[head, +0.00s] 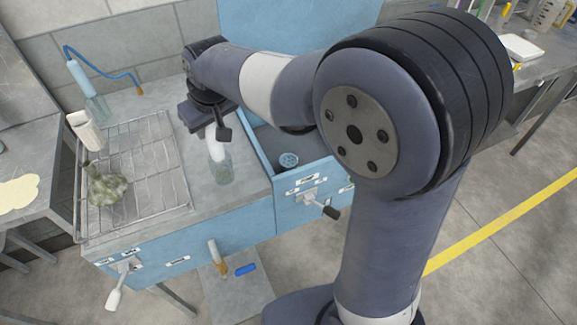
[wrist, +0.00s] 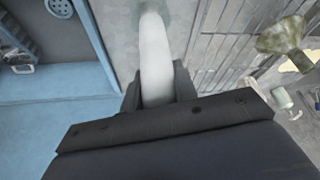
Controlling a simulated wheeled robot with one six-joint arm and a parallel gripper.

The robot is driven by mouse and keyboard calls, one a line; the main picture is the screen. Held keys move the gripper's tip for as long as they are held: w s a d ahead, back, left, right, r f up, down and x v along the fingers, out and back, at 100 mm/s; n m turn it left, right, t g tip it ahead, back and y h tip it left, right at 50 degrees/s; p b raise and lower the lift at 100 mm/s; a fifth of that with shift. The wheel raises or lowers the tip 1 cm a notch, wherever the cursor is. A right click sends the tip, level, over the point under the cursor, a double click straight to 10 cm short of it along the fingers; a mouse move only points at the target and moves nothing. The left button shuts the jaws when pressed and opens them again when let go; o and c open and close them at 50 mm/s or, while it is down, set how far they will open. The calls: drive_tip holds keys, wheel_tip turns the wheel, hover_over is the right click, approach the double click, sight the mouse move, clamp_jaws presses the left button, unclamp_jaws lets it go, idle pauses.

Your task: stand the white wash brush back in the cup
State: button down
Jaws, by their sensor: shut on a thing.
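My gripper (head: 217,128) is shut on the white wash brush (head: 217,148), over the grey counter between the wire rack and the open drawer. In the wrist view the brush (wrist: 155,55) is a smooth white rounded shape between the two jaws, running away from the gripper. A clear cup (head: 222,172) stands on the counter directly under the gripper. The brush's lower part overlaps the cup's top in the head view; I cannot tell whether it is inside the cup or in front of it. The cup is not clear in the wrist view.
The drawer at right is open, with a round perforated blue thing (head: 288,160) inside.

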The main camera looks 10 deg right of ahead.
drive_tip(key=c, duration=1)
unclamp_jaws()
drive_tip(key=shift+c, duration=0.2)
drive_tip(key=v, duration=1)
drive_tip(key=shift+s+r+b, duration=0.2)
drive_tip(key=shift+r+b, duration=0.1)
drive_tip(key=shift+d, duration=0.15)
drive_tip(key=p+x, duration=0.1)
drive_tip(key=x, duration=0.9)
drive_tip(key=shift+w, duration=0.2)
